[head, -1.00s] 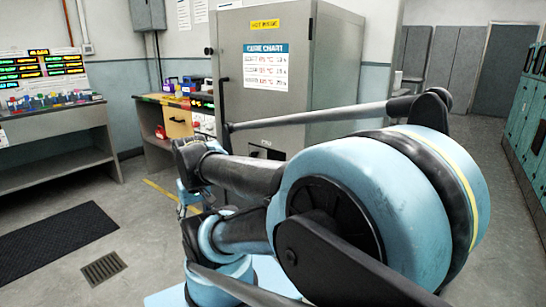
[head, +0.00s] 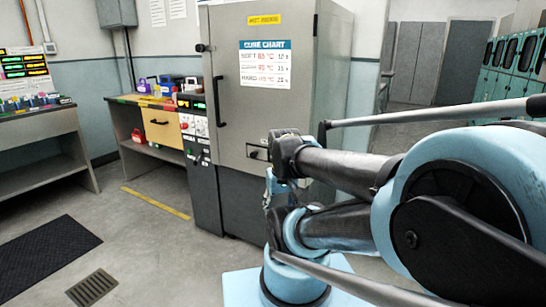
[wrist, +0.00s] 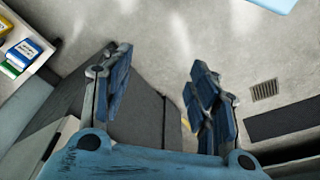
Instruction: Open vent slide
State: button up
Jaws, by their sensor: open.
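The grey oven cabinet (head: 235,110) stands in the middle of the head view, its door shut. Low on its door is a small plate with a dark knob, likely the vent slide (head: 257,153). My arm partly hides the area just right of it, and I cannot tell the slide's position. My gripper (wrist: 160,75) is open and empty in the wrist view, its two blue-padded fingers spread over bare floor and a dark grey surface. In the head view the gripper is largely hidden by my arm, in front of the cabinet.
A workbench (head: 135,103) with coloured items and a yellow drawer (head: 163,128) stands left of the cabinet. A control panel (head: 195,125) lies between them. A black mat (head: 45,255) and a floor drain (head: 92,288) are at the lower left.

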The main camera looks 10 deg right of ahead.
aim_at(254, 152)
jog(key=u, duration=0.85)
jog(key=k, duration=1.3)
jog(key=z, duration=1)
jog(key=i, duration=1)
